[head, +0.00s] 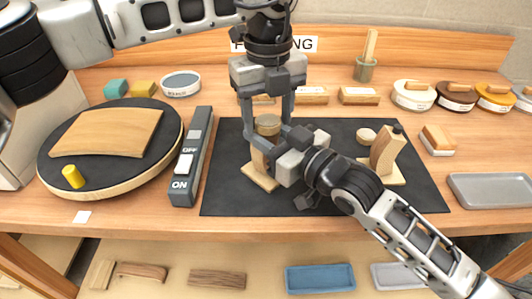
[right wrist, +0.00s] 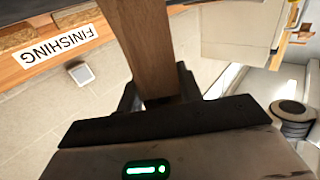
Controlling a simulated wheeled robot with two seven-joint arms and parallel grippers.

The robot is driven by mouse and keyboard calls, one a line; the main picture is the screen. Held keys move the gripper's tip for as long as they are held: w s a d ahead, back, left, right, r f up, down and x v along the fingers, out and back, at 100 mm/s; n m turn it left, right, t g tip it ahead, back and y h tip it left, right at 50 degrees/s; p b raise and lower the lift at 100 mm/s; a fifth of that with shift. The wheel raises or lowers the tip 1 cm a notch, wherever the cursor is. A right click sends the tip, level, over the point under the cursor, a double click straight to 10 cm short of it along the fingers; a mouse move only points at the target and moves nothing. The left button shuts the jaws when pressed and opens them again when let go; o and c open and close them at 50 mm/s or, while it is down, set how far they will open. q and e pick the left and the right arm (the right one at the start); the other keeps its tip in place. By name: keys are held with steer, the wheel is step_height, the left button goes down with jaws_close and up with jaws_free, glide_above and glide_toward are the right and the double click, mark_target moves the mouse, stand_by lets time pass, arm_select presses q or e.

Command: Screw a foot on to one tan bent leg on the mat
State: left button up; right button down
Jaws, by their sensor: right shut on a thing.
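One tan bent leg (head: 261,166) stands on the mat (head: 226,198), partly hidden by my grippers. My right gripper (head: 275,163) is shut on it from the right. In the right wrist view the wooden leg (right wrist: 150,45) runs down between the jaws. A round tan foot (head: 267,124) is at the top of this leg; whether it is seated is hidden. My left gripper (head: 268,122) points down with its fingers either side of the foot, seemingly with small gaps. A second tan bent leg (head: 385,153) stands at the mat's right, and a pale round foot (head: 366,135) lies beside it.
A switch box (head: 190,160) marked OFF and ON lies left of the mat. Further left is a round board (head: 45,175) with a curved wood panel (head: 108,132). Tins (head: 413,96) and a grey tray (head: 488,190) are at the right. The mat's front strip is clear.

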arm_select(q)
steer(key=c, duration=0.8)
steer(key=shift+o, duration=0.2)
steer(key=m, duration=0.7)
steer(key=shift+m, duration=0.3)
steer(key=m, duration=2.1)
steer(key=o, duration=1.1)
steer(key=shift+r, duration=2.2)
